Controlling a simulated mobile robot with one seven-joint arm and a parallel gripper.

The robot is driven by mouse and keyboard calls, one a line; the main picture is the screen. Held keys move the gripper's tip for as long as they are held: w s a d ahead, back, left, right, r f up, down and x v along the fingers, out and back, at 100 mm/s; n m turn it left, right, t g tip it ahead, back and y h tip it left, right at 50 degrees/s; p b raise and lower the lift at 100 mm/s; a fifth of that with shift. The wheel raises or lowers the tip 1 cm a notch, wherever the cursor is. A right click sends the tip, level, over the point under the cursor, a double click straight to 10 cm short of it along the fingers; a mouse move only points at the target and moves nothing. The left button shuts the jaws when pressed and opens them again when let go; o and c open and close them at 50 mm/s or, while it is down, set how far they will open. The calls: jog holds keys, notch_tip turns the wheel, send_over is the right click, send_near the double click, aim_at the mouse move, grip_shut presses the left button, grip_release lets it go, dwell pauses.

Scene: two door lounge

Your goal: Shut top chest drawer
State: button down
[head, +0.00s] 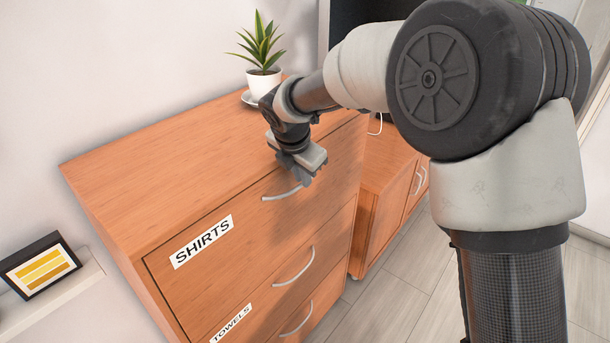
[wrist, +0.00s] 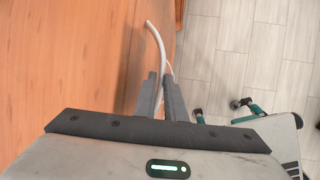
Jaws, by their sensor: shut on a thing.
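The wooden chest (head: 195,145) stands at the centre of the head view. Its top drawer (head: 258,222) carries a "SHIRTS" label and a pale curved handle (head: 280,196). The drawer front looks about flush with the chest front; any small gap cannot be made out. My gripper (head: 303,178) is at the right end of this handle. In the wrist view, my gripper's fingers (wrist: 161,82) are closed together on the handle (wrist: 155,38), whose free part extends beyond the fingertips. The gripped part is mostly hidden between the fingers.
A lower drawer labelled "TOWELS" (head: 228,325) has its own handle (head: 295,267). A potted plant (head: 264,78) stands on the chest's far end. A lower wooden cabinet (head: 385,190) stands at the right. A framed picture (head: 40,267) sits on a shelf at left. Pale floor (head: 375,300) is clear in front.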

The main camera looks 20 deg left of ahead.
dwell(0.3)
jog(key=c, duration=1.8)
grip_release()
jog(key=v, duration=1.7)
jog(key=shift+s+d+r, duration=0.1)
jog(key=shift+r, duration=0.15)
jog(key=s+d+r+m, duration=0.1)
jog(key=s+d+m, duration=0.2)
jog(key=d+m, duration=0.5)
jog(key=s+d+r+m, duration=0.15)
jog(key=d+m, duration=0.35)
jog(key=d, duration=0.6)
jog(key=s+d+f+m, duration=0.2)
jog(key=s+d+m, duration=0.2)
jog(key=s+m, duration=0.1)
jog(key=s+d+f+m, duration=0.2)
jog(key=s+d+m, duration=0.3)
jog(key=m, duration=0.2)
jog(key=s+d+f+m, duration=0.2)
jog(key=s+d+m, duration=0.2)
jog(key=d+m, duration=0.1)
jog(key=shift+s+d+f+m+t, duration=0.15)
jog(key=shift+s+m+t, duration=0.15)
jog(key=shift+s+m, duration=0.15)
